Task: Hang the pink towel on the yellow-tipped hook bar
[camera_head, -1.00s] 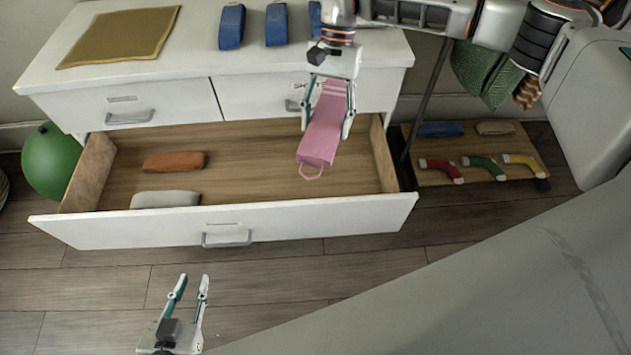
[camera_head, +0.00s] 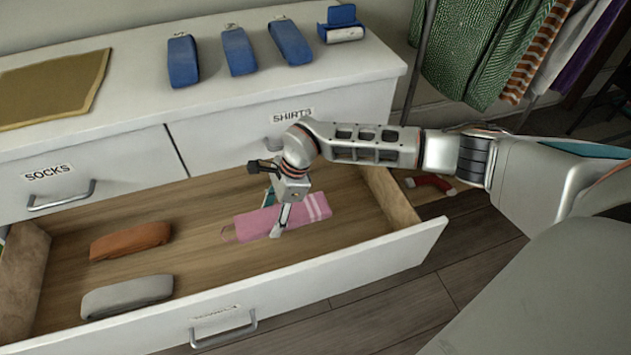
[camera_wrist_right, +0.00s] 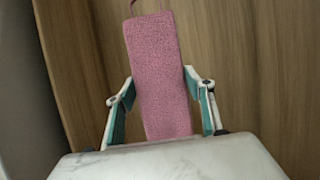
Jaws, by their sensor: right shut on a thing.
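The pink towel (camera_head: 262,222) is a long folded bundle with pale stripes at its right end and a thin loop at its left end. My right gripper (camera_head: 277,222) is over the open drawer, shut on the towel's middle. The right wrist view shows the pink towel (camera_wrist_right: 158,75) between the two fingers (camera_wrist_right: 163,108), its loop at the top. I cannot tell whether the towel touches the drawer floor. No yellow-tipped hook bar shows in the current views. My left gripper is out of view.
The open drawer (camera_head: 190,215) also holds an orange bundle (camera_head: 130,240) and a grey bundle (camera_head: 127,296). Several blue bundles (camera_head: 238,50) and a tan cloth (camera_head: 50,88) lie on the dresser top (camera_head: 130,120). Hanging garments (camera_head: 480,50) and a red curved piece (camera_head: 430,183) are at right.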

